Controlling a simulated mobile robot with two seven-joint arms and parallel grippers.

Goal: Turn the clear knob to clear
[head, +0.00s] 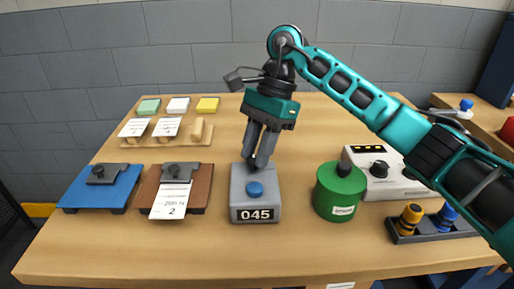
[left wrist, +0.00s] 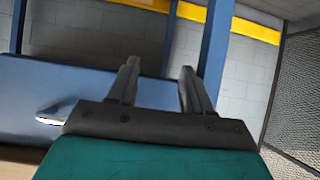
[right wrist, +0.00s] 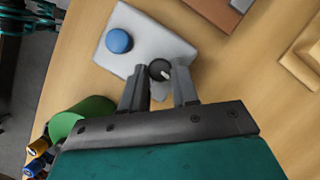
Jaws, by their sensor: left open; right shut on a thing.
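The grey counter box (head: 255,200) stands on the wooden table with a blue button (head: 255,189) on its front part and a display reading 045. In the right wrist view, the box (right wrist: 150,35) carries the blue button (right wrist: 119,41) and a small dark knob (right wrist: 160,70) with a white mark. My right gripper (head: 259,165) points down at the rear of the box. Its fingers (right wrist: 160,85) are shut on the dark knob, which the fingers hide in the head view. My left gripper (left wrist: 158,85) is open and empty, away from the table.
A green canister (head: 339,190) and a white device with a black dial (head: 379,169) stand right of the box. A brown clipboard (head: 196,190) and a blue clipboard (head: 80,193) lie left. Several coloured pads are at the back left. A rack (head: 438,228) stands front right.

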